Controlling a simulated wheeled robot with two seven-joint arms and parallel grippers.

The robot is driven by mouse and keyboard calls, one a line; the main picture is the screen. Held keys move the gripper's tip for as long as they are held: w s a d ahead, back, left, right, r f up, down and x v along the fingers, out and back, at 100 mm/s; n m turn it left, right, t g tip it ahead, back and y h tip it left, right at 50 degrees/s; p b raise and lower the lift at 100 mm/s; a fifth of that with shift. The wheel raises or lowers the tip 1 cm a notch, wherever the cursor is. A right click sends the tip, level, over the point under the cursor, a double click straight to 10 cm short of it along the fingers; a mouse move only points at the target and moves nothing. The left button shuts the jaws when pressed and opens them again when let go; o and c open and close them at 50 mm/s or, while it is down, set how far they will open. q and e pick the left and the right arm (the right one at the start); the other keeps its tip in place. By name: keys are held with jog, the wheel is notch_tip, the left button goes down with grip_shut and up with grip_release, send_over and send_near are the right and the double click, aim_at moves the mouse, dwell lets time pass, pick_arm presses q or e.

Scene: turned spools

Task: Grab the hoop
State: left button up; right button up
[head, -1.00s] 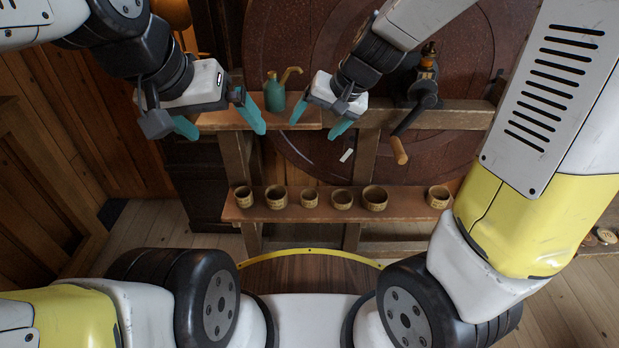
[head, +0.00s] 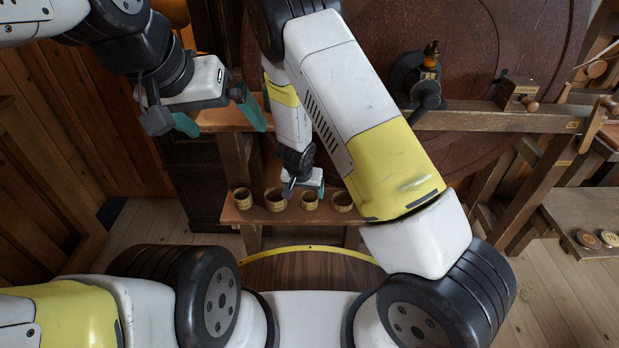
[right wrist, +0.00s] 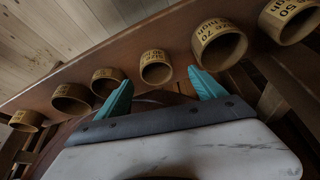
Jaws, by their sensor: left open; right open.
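Several tan ring-shaped hoops with dark lettering stand in a row on a reddish-brown shelf (head: 258,215). One hoop (right wrist: 156,66) is just ahead of my right gripper (right wrist: 160,90), roughly between its teal fingertips in the right wrist view. The fingers are apart and nothing is between them. In the head view my right gripper (head: 304,188) is at the shelf, over the row near a hoop (head: 310,200); my right arm hides the row's right end. My left gripper (head: 218,117) is open and empty, up at the left, away from the hoops.
Neighbouring hoops stand close by on both sides, one to the left (right wrist: 107,80) and one to the right (right wrist: 218,44). A wooden beam (head: 490,117) runs above the shelf, with a dark crank device (head: 424,85) on it. A lower side shelf (head: 575,215) holds small discs.

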aim_at(309, 197)
jog(key=shift+d+x, duration=0.15)
jog(key=shift+x, duration=1.45)
jog(key=shift+d+x, duration=0.2)
jog(key=shift+x, duration=1.4)
jog(key=c, duration=1.4)
jog(key=shift+r, duration=0.15)
